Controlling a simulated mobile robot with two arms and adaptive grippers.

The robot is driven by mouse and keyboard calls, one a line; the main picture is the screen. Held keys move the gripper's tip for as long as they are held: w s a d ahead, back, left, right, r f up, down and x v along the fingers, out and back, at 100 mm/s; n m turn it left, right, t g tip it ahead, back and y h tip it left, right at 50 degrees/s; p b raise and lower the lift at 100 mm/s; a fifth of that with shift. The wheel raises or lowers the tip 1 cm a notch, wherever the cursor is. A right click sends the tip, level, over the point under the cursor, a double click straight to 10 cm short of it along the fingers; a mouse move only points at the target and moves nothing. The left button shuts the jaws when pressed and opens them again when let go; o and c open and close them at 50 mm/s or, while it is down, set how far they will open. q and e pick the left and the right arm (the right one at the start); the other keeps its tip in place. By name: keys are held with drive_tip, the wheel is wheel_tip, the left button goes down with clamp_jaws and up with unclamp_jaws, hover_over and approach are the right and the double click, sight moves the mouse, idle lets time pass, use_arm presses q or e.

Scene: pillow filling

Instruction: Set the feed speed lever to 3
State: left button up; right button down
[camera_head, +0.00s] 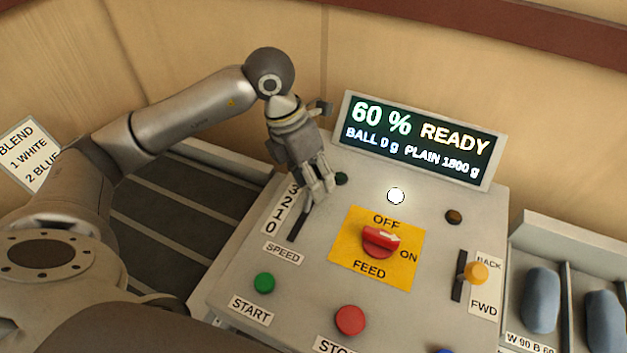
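The speed slot (298,228) is a dark slit on the grey panel, beside a white scale (280,208) reading 3, 2, 1, 0 from top to bottom. A SPEED label (283,252) sits below it. My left gripper (319,192) points down over the slot's upper end, near the 3 and 2 marks. The lever's handle is not visible; the fingers cover that part of the slot. I cannot tell whether they touch or hold it, or how far they are closed. My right gripper is out of view.
A display (418,140) reads 60 % READY. Nearby are a red FEED knob (380,240) on a yellow plate, a green START button (264,283), a red button (350,320) and an orange-knobbed BACK/FWD lever (476,272). A white lamp (396,196) is lit.

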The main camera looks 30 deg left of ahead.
use_arm(q)
drive_tip(key=shift+s+f, duration=0.15)
drive_tip(key=v, duration=1.2)
idle(0.5)
